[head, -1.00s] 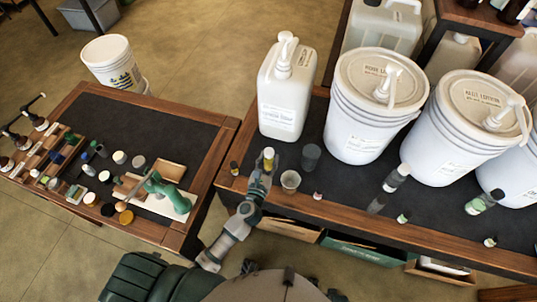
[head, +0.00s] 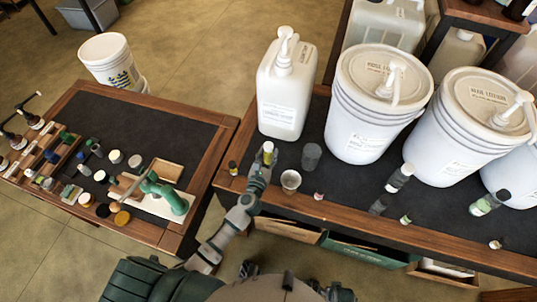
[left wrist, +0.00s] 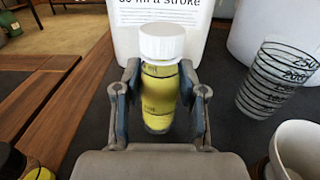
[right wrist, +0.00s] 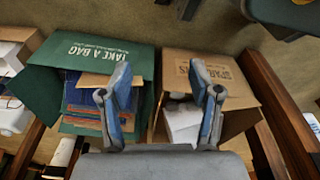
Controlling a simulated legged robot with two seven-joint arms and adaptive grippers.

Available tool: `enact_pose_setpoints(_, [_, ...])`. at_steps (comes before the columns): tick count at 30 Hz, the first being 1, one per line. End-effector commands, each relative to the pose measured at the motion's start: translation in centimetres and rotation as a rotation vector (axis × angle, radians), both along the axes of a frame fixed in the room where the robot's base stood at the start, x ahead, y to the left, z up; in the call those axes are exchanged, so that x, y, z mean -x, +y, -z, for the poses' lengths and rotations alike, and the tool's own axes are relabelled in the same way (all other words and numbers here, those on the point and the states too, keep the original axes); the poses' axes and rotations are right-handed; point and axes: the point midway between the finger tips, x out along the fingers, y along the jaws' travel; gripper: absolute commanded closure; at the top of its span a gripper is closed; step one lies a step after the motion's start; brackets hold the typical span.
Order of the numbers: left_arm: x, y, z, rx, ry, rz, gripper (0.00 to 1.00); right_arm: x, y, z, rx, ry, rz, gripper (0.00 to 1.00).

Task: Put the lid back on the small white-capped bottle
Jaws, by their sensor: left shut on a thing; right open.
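A small bottle with yellow contents (left wrist: 158,95) stands upright between the fingers of my left gripper (left wrist: 158,100) in the left wrist view. The gripper is shut on its body. A white ribbed cap (left wrist: 162,43) sits on top of the bottle; I cannot tell how tight it is. In the head view my left gripper (head: 263,168) and the bottle (head: 268,155) are at the table's front left, before the white pump jug (head: 288,95). My right gripper (right wrist: 160,85) is open and empty in the right wrist view, with boxes beyond it.
A small cup (head: 290,181) and a grey measuring beaker (head: 311,156) stand right of the left gripper. A dark-capped yellow bottle (head: 233,168) stands to its left. Large white buckets (head: 372,105) fill the back. The green box (right wrist: 95,85) and cardboard box (right wrist: 215,95) sit below.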

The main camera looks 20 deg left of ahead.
Motion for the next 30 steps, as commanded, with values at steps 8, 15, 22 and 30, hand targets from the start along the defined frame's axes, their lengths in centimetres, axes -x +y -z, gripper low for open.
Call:
enact_pose_setpoints(8, [0.0,-0.01,0.17,0.0,-0.002,0.0,1.0,-0.26,-0.01,-0.57,0.0,-0.002,0.001,0.37])
enact_pose_setpoints(15, [0.0,0.0,0.45,0.0,0.0,0.0,0.52,-0.58,0.05,-0.96,0.0,-0.006,0.001,0.37])
enact_pose_setpoints(22, [0.01,0.0,0.42,0.0,0.0,0.0,0.34,-0.53,0.04,-0.9,0.0,-0.004,0.001,0.37])
enact_pose_setpoints(30, [0.47,-0.02,0.24,0.0,0.001,0.001,0.34,-0.58,0.03,-0.8,-0.001,-0.011,0.001,0.37])
